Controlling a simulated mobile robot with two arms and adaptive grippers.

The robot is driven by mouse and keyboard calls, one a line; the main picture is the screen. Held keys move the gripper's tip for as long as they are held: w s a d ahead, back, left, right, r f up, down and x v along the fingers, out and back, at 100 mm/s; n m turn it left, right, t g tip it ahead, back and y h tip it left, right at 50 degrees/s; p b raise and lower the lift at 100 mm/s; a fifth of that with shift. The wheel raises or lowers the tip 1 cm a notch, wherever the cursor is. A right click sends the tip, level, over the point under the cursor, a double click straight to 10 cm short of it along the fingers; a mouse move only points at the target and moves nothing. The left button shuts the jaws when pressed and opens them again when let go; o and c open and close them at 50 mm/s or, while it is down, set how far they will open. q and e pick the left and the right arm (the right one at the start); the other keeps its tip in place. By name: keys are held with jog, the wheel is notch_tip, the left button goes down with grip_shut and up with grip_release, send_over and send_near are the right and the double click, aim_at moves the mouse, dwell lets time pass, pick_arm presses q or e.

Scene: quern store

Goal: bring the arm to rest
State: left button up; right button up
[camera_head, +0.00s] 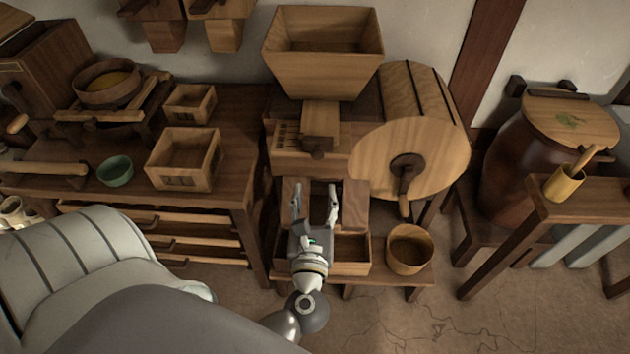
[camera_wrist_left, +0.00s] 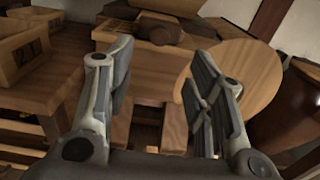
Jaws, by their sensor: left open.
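My left gripper (camera_head: 315,205) is in the middle of the head view, in front of the wooden winnowing machine (camera_head: 410,135) with its hopper and round crank drum. Its two fingers are apart with nothing between them. In the left wrist view the open fingers (camera_wrist_left: 160,95) frame the front of the machine and part of its wooden chute. The gripper appears above the divided wooden box (camera_head: 352,268) at the machine's foot; I cannot tell the exact height. My right gripper is not in view.
A round wooden tub (camera_head: 410,250) stands right of the gripper. The left bench carries a green bowl (camera_head: 115,171) and square wooden boxes (camera_head: 185,160). A lidded barrel (camera_head: 525,165) and a table with a wooden cup (camera_head: 564,184) stand at right. The floor in front is clear.

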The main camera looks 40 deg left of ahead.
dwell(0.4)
pick_arm(q)
jog(key=d+f+m+h, duration=0.4)
jog(key=f+m+h, duration=0.1)
jog(key=f+m, duration=0.6)
jog(key=d+f+m+h, duration=0.4)
jog(key=d+f+m, duration=0.1)
jog(key=f+m, duration=0.6)
jog(key=s+f+m+g+h, duration=0.1)
jog(key=s+f+m+g, duration=0.1)
jog(key=f+m, duration=0.3)
jog(key=s+f+m+g+h, duration=0.1)
jog(key=s+f+m, duration=0.15)
jog(key=f, duration=0.35)
jog(key=s+a+f+m+g, duration=0.1)
jog(key=s+f+m+g, duration=0.6)
jog(key=s+f, duration=0.65)
jog(key=s+a+f+m+g, duration=0.1)
jog(key=s+a+f+m, duration=0.1)
jog(key=s, duration=0.3)
jog(key=s+a+f+m+g+y, duration=0.1)
jog(key=s+a+f+m, duration=0.1)
jog(key=s, duration=0.3)
jog(key=s+a+f+m+g, duration=0.2)
jog(key=s+m, duration=0.2)
jog(key=s, duration=0.1)
jog(key=shift+s+f, duration=0.2)
jog(key=shift+f, duration=0.15)
